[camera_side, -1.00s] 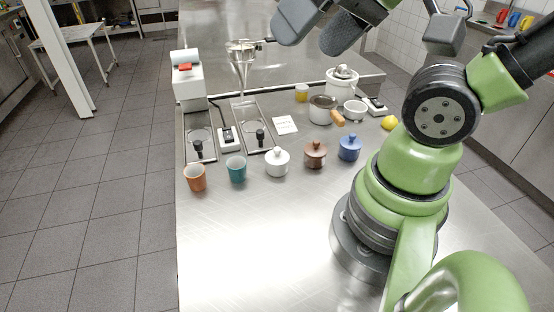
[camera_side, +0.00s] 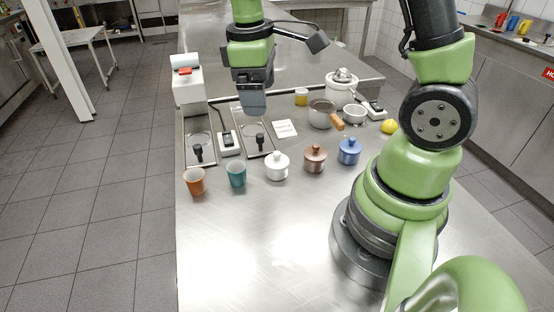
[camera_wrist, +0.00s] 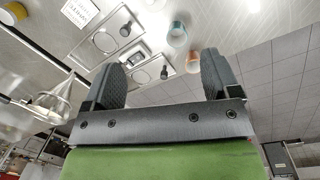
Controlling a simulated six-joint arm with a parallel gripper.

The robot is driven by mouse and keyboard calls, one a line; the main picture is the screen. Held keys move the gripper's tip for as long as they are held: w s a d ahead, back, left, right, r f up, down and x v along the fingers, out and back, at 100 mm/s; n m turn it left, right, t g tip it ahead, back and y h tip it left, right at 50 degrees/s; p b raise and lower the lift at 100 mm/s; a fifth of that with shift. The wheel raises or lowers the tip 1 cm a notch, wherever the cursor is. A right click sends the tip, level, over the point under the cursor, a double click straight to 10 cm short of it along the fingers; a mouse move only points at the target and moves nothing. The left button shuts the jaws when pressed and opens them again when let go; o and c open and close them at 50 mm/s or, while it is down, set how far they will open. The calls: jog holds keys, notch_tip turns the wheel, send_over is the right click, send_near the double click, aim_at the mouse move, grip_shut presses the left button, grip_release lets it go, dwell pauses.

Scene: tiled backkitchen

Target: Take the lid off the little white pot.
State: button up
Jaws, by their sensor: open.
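The little white pot (camera_side: 277,168) stands on the steel table in the side view, with its round-knobbed white lid (camera_side: 277,157) on it. My gripper (camera_side: 253,108) hangs in the air above the table, beyond the pot and a little to its left, pointing down. In the wrist view my gripper (camera_wrist: 160,82) has its two dark fingers wide apart with nothing between them. The white pot does not show in the wrist view.
A brown pot (camera_side: 315,160) and a blue pot (camera_side: 349,152) stand right of the white pot. A teal cup (camera_side: 236,172) and an orange cup (camera_side: 195,182) stand left. Behind are a black-handled slider panel (camera_side: 247,112) and a saucepan (camera_side: 320,116). The front table is clear.

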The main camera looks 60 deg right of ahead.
aim_at(277, 152)
jog(key=d+f+n, duration=0.1)
jog(key=f, duration=0.4)
jog(key=s+d+f+g, duration=0.1)
jog(key=f, duration=0.4)
jog(key=d+f+n+g, duration=0.1)
jog(key=f, duration=0.4)
jog(key=shift+s+d+f+n+h, duration=0.2)
jog(key=shift+s+f+n+h, duration=0.1)
jog(key=shift+s+f+h, duration=0.1)
jog(key=c, duration=0.9)
